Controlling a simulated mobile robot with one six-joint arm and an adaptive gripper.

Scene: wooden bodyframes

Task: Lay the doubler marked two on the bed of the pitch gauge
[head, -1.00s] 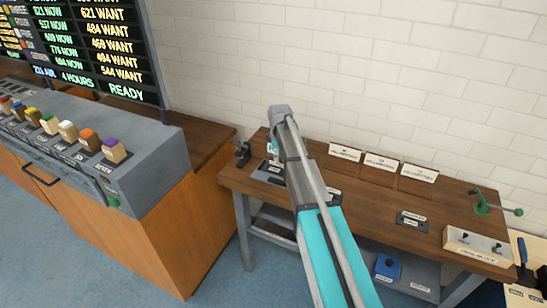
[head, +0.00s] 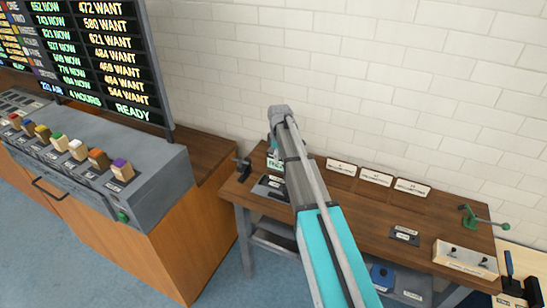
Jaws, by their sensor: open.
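My arm (head: 318,215) reaches up over the wooden workbench (head: 360,228), then bends down at its far end (head: 280,112). A small dark plate (head: 404,236) with a white label lies on the right part of the bench. Its writing is too small to read, so I cannot tell which piece is the doubler marked two.
Several white label cards (head: 376,177) line the bench's back edge. A green lever tool (head: 480,219) and a pale switch box (head: 465,259) stand at the right end. A grey console (head: 95,165) with coloured knobs is at left. A blue box (head: 382,274) sits below the bench.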

